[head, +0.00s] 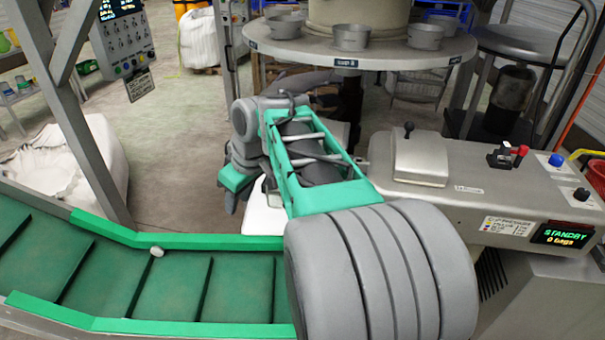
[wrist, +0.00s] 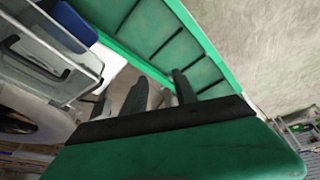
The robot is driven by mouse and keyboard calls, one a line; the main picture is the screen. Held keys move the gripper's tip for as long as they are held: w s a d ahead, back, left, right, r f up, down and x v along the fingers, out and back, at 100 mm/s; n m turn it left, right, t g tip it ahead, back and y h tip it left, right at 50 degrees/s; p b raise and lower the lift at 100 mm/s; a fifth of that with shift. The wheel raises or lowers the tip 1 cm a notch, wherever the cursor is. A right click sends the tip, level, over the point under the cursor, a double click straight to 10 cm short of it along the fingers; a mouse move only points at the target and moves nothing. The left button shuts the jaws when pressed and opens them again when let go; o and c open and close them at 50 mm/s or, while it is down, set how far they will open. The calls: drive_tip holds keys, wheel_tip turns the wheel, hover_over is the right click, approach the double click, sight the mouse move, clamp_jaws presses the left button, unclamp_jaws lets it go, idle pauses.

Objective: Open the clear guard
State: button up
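A see-through panel with a pale frame and a dark bar handle, which looks like the clear guard (wrist: 62,49), shows at the upper left of the wrist view. I cannot tell from this view whether it is fully shut. I cannot make it out in the head view, where my arm covers part of the machine. My gripper (wrist: 160,88) points down with its two dark fingers apart and nothing seen between them. It is to the right of the panel and not touching its handle. In the head view my gripper (head: 232,200) hangs left of the machine, beyond the conveyor.
The grey clipper machine (head: 500,190) at right carries a knobbed metal cover (head: 420,158) and a display (head: 563,235) reading STANDBY, 0 bags. A green conveyor (head: 170,285) crosses the lower left. A round table (head: 360,50) with metal bowls stands behind. Open floor (head: 175,150) lies left.

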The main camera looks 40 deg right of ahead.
drive_tip(key=d+n, duration=0.4)
drive_tip(key=d, duration=2.1)
drive_tip(key=shift+t, duration=0.4)
drive_tip(key=x, duration=0.2)
drive_tip(key=b+x, duration=0.1)
drive_tip(key=x, duration=0.1)
drive_tip(key=d+x, duration=0.1)
drive_tip(key=x, duration=0.1)
drive_tip(key=shift+w+a+f+b, duration=0.1)
drive_tip(key=shift+w+f+b, duration=0.15)
drive_tip(key=shift+f+b, duration=0.1)
drive_tip(key=shift+w+f, duration=0.1)
drive_tip(key=shift+f, duration=0.15)
clamp_jaws()
